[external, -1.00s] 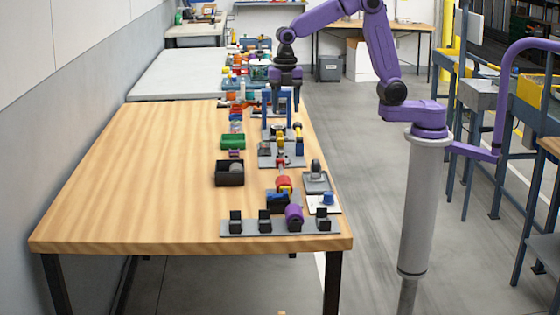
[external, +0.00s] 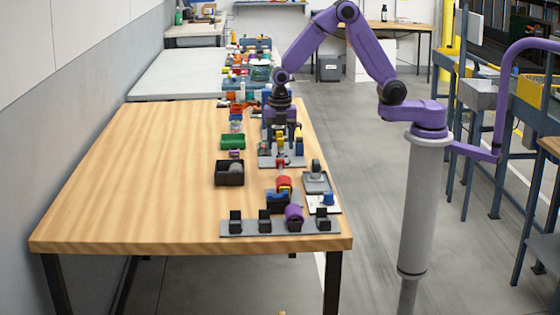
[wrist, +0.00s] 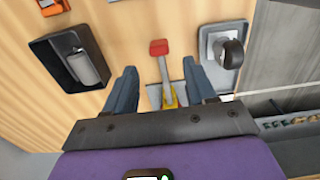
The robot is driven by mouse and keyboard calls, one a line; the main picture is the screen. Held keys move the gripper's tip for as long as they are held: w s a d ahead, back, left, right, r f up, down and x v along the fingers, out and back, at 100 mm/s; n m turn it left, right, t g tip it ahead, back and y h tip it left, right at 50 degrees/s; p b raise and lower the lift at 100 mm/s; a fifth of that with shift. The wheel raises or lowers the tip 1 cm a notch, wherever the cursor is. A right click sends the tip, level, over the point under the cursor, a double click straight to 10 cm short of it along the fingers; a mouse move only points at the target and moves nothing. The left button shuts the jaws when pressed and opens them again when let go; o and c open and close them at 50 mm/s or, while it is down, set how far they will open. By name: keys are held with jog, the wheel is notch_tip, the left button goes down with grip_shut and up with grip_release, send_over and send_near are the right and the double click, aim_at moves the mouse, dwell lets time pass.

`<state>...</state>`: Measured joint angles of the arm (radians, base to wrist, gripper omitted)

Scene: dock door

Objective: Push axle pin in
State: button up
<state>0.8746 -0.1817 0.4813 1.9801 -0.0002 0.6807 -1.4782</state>
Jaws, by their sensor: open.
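My gripper (external: 281,124) is low over the far part of the right-hand fixtures on the wooden table. In the wrist view its two blue-grey fingers (wrist: 159,68) are apart. Between them I see a slim grey bar with a red end (wrist: 160,48) and a yellow part (wrist: 169,94) at its lower end. I cannot tell whether this bar is the axle pin or whether a finger touches it. In the external view a grey fixture plate (external: 268,162) sits beneath the gripper. The arm and gripper hide part of that fixture.
A black bin (external: 229,179) stands left of the fixtures, with a green tray (external: 233,142) behind it. A grey plate with a dark upright part (external: 317,181) is at the right. A purple cylinder (external: 294,214) is on the front rack. The table's left side is clear.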

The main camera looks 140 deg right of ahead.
aim_at(280, 160)
jog(key=shift+f, duration=2.55)
